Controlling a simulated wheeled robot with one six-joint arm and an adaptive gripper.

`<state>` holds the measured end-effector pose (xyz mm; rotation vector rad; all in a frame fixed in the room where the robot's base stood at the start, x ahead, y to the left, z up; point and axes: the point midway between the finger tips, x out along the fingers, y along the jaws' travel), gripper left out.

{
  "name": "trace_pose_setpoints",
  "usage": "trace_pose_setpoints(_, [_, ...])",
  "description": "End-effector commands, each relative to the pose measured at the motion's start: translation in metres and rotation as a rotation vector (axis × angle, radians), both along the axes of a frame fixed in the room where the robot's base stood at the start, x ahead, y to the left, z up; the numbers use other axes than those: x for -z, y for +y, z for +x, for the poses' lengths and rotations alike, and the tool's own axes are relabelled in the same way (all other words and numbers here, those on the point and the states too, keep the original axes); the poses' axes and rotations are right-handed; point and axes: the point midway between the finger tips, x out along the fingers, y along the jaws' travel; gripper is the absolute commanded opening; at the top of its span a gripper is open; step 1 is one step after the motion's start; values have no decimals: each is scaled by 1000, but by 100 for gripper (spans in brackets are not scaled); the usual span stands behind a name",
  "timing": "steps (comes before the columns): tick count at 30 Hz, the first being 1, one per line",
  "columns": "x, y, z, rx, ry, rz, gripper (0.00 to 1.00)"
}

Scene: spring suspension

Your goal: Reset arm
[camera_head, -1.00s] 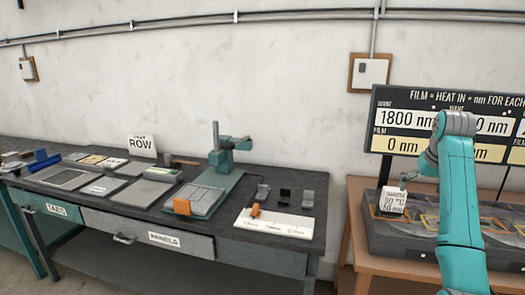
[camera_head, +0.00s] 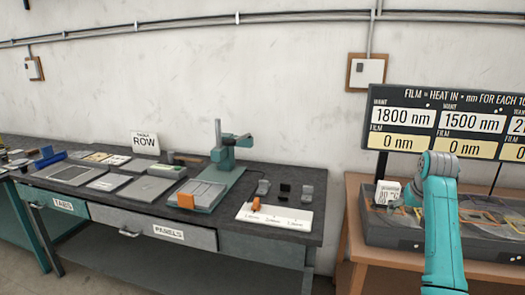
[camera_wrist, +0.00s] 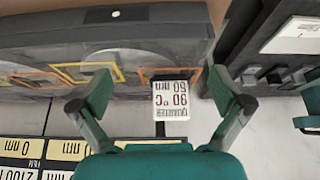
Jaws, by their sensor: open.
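My gripper (camera_wrist: 158,92) is open, with its two teal fingers spread apart in the wrist view. Nothing is held between them. My fingertips are mostly hidden there. The dark tray unit (camera_head: 395,235) with orange and yellow frames lies around and below the arm on a wooden table.
A black sign (camera_head: 440,122) with film values stands behind the tray unit. To the left is a dark workbench (camera_head: 130,208) with panels, a teal stand (camera_head: 225,165) and a white gauge plate (camera_head: 275,216). A gap separates the bench and wooden table.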

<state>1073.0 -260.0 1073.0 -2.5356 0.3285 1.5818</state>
Motion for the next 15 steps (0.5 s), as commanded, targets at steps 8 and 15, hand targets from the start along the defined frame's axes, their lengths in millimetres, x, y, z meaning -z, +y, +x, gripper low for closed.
trace_pose_setpoints(8, [104,28,-11,-19,-60,-16,100])
trace_pose_setpoints(15, [195,60,-40,-38,-133,-36,100])
